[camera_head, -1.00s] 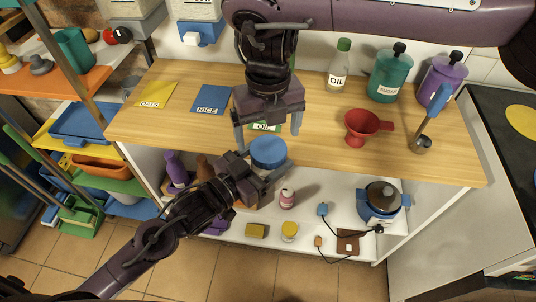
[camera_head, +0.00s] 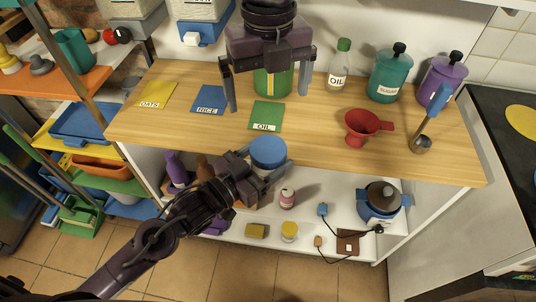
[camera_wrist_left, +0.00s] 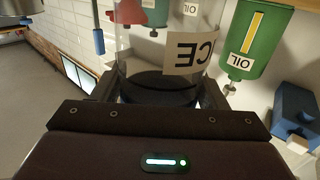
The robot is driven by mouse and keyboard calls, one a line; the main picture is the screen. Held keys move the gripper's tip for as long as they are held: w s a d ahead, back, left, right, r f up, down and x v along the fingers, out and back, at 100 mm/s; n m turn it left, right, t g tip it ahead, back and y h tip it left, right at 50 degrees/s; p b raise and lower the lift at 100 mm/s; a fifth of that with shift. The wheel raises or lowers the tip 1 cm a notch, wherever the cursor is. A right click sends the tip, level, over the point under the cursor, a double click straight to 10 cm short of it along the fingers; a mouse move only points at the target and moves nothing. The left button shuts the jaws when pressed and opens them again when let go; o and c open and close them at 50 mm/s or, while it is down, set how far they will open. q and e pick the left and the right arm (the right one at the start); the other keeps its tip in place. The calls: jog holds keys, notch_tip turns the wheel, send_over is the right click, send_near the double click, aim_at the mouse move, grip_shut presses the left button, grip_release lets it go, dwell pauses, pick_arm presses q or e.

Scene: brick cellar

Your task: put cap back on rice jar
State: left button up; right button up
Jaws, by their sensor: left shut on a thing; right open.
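The blue cap (camera_head: 268,150) shows from above, over the rice jar, just in front of the counter's front edge. My left gripper (camera_head: 262,171) is shut on the rice jar, whose body is mostly hidden in the head view. In the left wrist view the jar (camera_wrist_left: 140,45) is clear, with a pale label ending in "ICE", upside down in the picture. A dark round end (camera_wrist_left: 160,88) lies close to the palm; I cannot tell if the cap is fully seated. My right gripper (camera_head: 268,100) is open and empty over the counter, behind and above the cap.
The wooden counter (camera_head: 320,140) bears a blue rice card (camera_head: 208,100), green oil card (camera_head: 265,116), yellow oats card (camera_head: 156,95), red funnel (camera_head: 362,126) and oil bottle (camera_head: 339,66). A green container (camera_head: 272,83) is behind my right gripper. The shelf below holds a cooker (camera_head: 380,202).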

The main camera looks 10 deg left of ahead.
jog(key=shift+r, duration=0.95)
